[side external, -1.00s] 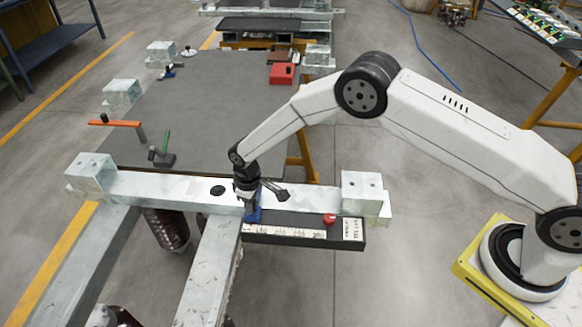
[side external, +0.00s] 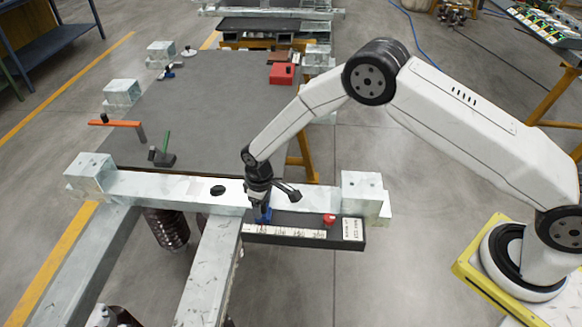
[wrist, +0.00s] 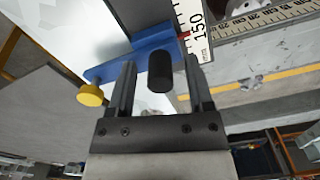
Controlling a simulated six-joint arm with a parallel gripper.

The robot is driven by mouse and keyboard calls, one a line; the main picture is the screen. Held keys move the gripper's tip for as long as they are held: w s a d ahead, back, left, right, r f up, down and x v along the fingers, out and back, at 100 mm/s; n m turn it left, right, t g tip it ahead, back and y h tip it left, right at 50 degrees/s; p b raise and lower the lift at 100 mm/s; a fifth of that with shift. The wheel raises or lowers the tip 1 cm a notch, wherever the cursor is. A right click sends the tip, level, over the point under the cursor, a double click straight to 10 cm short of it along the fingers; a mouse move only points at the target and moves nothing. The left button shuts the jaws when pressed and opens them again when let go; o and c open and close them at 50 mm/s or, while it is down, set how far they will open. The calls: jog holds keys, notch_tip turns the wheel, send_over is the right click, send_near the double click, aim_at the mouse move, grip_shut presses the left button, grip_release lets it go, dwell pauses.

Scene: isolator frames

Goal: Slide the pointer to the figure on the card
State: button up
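The blue slider (side external: 264,215) sits on the dark ruled bar (side external: 290,242), toward its left part. In the wrist view the blue slider (wrist: 130,62) carries a black peg (wrist: 160,71) and a yellow knob (wrist: 90,95). My gripper (side external: 262,204) is down at the slider. In the wrist view my gripper (wrist: 159,62) is open, its fingers either side of the peg, with gaps showing. The white card (side external: 352,229) is at the bar's right end; its print is too small to read.
A red knob (side external: 329,219) stands on the bar left of the card. A pale metal beam (side external: 150,186) with end blocks runs behind the bar. A green-handled tool (side external: 165,150) and a red box (side external: 283,73) lie on the grey table (side external: 225,110).

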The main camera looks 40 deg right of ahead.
jog(key=shift+r, duration=3.9)
jog(key=shift+d+r, duration=0.1)
jog(key=shift+d+r, duration=0.15)
jog(key=shift+r, duration=0.05)
jog(key=s+d+r+m+t, duration=0.1)
jog(key=s+d+r+m, duration=0.2)
jog(key=s+d+r, duration=0.55)
jog(key=s+d+r+m, duration=0.1)
jog(key=s+d+r, duration=0.1)
jog(key=s, duration=0.5)
jog(key=s+d+r+m+t, duration=0.1)
jog(key=s+d+r+m, duration=0.1)
jog(key=s+d, duration=0.3)
jog(key=shift+s+d+t, duration=0.15)
jog(key=shift+s+t, duration=0.15)
jog(key=shift+s, duration=0.65)
jog(key=shift+o, duration=0.3)
